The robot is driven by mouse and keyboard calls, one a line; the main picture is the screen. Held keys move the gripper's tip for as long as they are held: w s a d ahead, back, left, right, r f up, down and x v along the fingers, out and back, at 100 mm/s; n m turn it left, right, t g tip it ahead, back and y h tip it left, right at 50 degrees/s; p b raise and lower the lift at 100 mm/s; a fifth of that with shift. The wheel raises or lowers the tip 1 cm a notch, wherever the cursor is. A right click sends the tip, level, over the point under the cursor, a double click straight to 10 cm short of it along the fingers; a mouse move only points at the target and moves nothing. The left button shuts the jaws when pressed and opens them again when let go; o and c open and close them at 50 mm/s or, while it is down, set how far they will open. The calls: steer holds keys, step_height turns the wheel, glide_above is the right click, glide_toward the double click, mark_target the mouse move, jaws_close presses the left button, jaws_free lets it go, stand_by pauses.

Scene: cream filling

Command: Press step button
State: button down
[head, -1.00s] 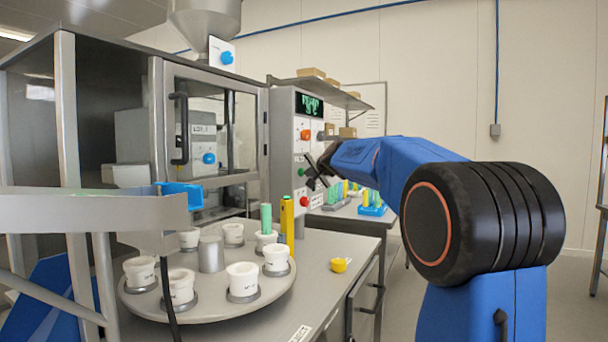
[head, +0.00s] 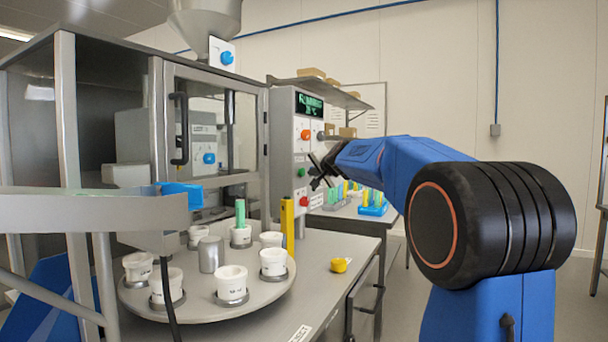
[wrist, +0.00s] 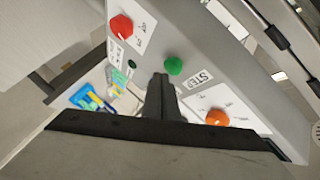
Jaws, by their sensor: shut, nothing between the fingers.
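The green step button (wrist: 174,66) sits on the grey control panel beside the label STEP in the wrist view. It also shows in the head view (head: 301,172) as a small green dot on the panel front. My gripper (wrist: 162,92) is shut and empty. In the head view my gripper (head: 318,174) is just right of the button, with a small gap to the panel. The turntable (head: 205,312) carries several white cups (head: 232,283). A green tube (head: 240,213) stands at one cup on its far side.
A red knob (wrist: 121,27) and an orange knob (wrist: 217,118) flank the green button. A yellow post (head: 287,224) stands beside the turntable, and a small yellow piece (head: 338,265) lies on the bench. Behind my gripper is a table with coloured tubes (head: 372,203).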

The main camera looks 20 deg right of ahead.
steer(key=shift+s+d, duration=0.15)
steer(key=s+d, duration=0.1)
steer(key=s, duration=0.1)
steer(key=s+d, duration=0.1)
steer(key=d, duration=0.1)
steer(key=shift+s, duration=0.4)
stand_by(0.3)
steer(key=shift+s+d, duration=0.1)
stand_by(0.6)
